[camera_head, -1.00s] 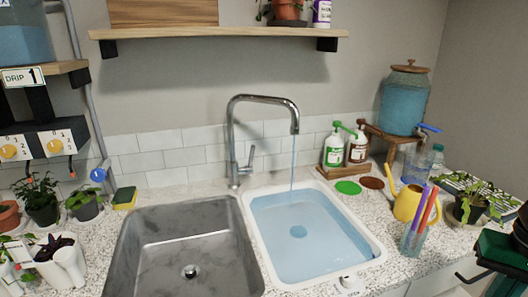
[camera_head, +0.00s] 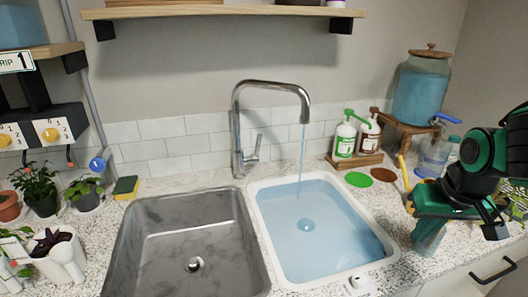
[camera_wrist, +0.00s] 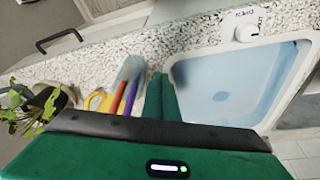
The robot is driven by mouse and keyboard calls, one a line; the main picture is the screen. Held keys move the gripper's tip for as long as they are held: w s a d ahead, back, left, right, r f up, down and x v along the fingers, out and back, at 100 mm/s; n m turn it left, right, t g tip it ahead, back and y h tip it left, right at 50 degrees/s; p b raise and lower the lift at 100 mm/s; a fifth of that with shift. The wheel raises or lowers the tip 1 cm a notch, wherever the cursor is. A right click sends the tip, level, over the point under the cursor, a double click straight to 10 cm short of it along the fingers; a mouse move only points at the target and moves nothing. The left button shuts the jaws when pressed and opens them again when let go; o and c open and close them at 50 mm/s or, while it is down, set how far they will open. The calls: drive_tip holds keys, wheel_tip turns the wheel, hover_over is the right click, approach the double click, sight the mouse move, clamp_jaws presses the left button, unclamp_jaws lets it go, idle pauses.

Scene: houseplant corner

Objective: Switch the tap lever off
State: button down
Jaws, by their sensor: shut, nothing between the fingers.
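The chrome tap (camera_head: 238,130) stands behind the two sinks, its spout bent to the right. Its small lever (camera_head: 257,146) sticks up on the right side of the tap base, tilted slightly right. A thin stream of water (camera_head: 301,160) runs from the spout into the white basin (camera_head: 385,252), which holds blue water. My gripper (camera_head: 422,203) is at the right, over the counter beyond the basin's right edge, well apart from the lever. In the wrist view my gripper (camera_wrist: 160,92) shows its green fingers together with nothing between them. The lever is out of the wrist view.
An empty grey steel sink (camera_head: 195,235) is left of the basin. Soap bottles (camera_head: 345,138) stand behind the basin's right corner. A clear cup of pens (camera_wrist: 128,75) and a yellow watering can (camera_wrist: 95,102) are near my gripper. A wooden shelf (camera_head: 220,12) hangs above.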

drive_tip(key=w+a+f+n+t+y, duration=0.1)
drive_tip(key=w+a+n+t, duration=0.3)
drive_tip(key=w, duration=0.6)
drive_tip(key=w+a+n+t, duration=0.2)
drive_tip(key=w+a+n, duration=0.3)
drive_tip(key=w, duration=0.5)
drive_tip(key=n+t+y, duration=1)
drive_tip(key=n, duration=0.7)
approach(260, 142)
drive_tip(key=x, duration=0.6)
drive_tip(key=shift+w+a, duration=0.1)
drive_tip(key=shift+w, duration=0.15)
